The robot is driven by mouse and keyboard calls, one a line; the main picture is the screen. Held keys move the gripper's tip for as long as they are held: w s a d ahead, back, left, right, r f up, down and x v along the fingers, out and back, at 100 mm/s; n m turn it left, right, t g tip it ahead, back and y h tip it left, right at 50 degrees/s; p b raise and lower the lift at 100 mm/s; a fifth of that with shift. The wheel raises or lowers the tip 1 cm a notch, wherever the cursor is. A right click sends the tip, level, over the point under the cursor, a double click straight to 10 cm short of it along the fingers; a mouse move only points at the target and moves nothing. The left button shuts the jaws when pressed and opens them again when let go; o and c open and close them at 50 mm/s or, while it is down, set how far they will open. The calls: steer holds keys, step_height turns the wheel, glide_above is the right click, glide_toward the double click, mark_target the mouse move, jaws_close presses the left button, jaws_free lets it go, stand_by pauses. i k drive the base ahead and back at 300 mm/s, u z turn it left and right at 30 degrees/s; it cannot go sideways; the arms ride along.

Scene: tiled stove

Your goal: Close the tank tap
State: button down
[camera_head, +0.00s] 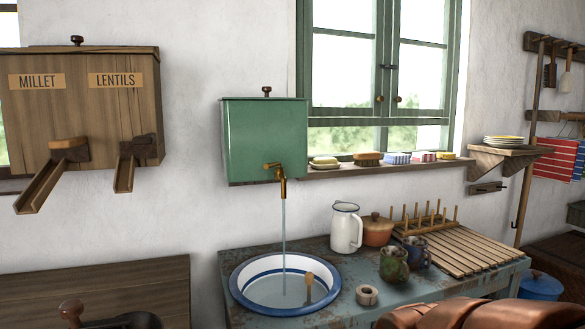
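A green water tank (265,140) hangs on the white wall left of the window. Its brass tap (278,171) sticks out low on the tank front, with the spout pointing down. A thin stream of water (284,228) runs from the tap. It falls into a white basin with a blue rim (240,302) on the worn blue table below. Water stands in the basin. The handle of the tap is too small to read its exact position. My gripper is not in view.
A wooden dispenser (85,115) with two chutes hangs left of the tank. A white jug (346,229), brown pot (377,231), two mugs and a wooden rack (460,250) stand right of the basin. Brown rounded shapes (470,314) fill the lower right foreground.

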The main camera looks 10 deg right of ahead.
mark_target(272, 165)
steer(key=z, duration=0.05)
steer(key=k, duration=0.3)
steer(key=u, duration=0.8)
steer(key=i, duration=0.75)
steer(key=z, duration=0.55)
